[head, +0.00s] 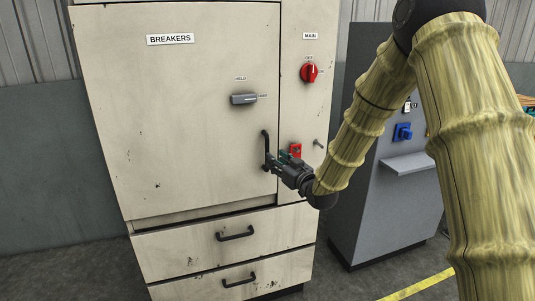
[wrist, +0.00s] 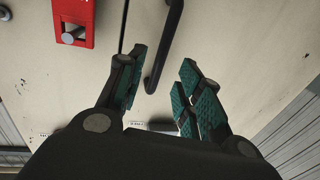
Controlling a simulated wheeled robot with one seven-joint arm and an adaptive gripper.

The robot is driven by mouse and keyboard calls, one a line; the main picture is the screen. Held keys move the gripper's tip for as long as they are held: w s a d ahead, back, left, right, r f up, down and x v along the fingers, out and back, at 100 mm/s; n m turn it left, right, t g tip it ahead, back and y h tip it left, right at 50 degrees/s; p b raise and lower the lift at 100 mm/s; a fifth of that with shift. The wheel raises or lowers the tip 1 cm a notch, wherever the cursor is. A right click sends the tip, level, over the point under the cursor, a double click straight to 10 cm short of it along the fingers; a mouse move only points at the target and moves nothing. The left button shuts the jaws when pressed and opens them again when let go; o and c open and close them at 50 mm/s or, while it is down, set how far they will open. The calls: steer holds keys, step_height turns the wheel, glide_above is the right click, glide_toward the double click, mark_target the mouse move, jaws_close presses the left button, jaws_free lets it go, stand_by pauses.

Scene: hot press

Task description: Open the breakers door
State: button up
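The breakers door (head: 180,130) is the large cream panel labelled BREAKERS on the cabinet, and it looks shut. Its black vertical bar handle (head: 265,146) is near the door's lower right edge. My gripper (head: 273,162) is at the handle's lower part in the head view. The handle looks nearer the left finger; contact cannot be told. A grey knob (head: 243,99) above the handle lies horizontal, near small labels, one reading HELD.
Right of the door are a red MAIN switch (head: 309,72), a red fitting (head: 295,150) and a small metal peg (head: 319,143). The red fitting also shows in the wrist view (wrist: 74,14). Two drawers (head: 205,245) are below. A grey cabinet (head: 375,205) stands to the right.

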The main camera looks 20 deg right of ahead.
steer(key=shift+p+x, duration=0.3)
steer(key=shift+x, duration=3.3)
steer(key=shift+c, duration=0.3)
jaws_close()
